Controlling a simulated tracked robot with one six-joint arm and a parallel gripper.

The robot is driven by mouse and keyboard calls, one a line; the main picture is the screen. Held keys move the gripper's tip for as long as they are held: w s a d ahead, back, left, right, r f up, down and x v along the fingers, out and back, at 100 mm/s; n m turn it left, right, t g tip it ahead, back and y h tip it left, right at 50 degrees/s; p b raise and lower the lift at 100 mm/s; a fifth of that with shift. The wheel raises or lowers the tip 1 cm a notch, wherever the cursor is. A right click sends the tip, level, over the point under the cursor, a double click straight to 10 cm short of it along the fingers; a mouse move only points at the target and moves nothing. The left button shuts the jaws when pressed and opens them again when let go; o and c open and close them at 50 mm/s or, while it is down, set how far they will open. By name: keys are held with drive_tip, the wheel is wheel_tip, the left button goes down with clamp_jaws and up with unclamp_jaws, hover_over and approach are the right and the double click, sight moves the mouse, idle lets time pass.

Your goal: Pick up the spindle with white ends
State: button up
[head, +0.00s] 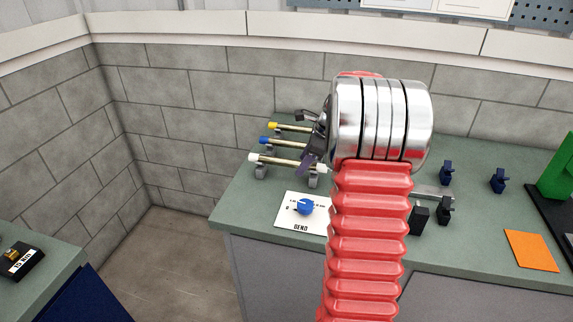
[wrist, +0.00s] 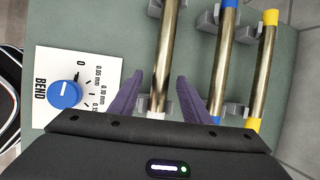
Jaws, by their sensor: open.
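The spindle with white ends (head: 284,163) lies on grey holders on the green bench, the nearest of three spindles in the head view. In the wrist view its metal rod (wrist: 166,55) runs between the two purple fingers of my gripper (wrist: 160,98). The fingers are apart, one on each side of the rod, with a gap visible on both sides. Whether they are down at rod height I cannot tell. In the head view my gripper (head: 311,152) is over the right part of the spindles, partly hidden by my arm.
The blue-ended spindle (wrist: 223,60) and yellow-ended spindle (wrist: 265,70) lie parallel, to the right in the wrist view. A white BEND card (head: 290,215) with a blue knob (head: 304,207) is in front. An orange square (head: 530,250) and dark clamps (head: 446,210) are further right.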

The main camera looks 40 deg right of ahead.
drive_tip(key=shift+c, duration=0.6)
clamp_jaws()
idle(1.1)
drive_tip(key=shift+r, duration=0.1)
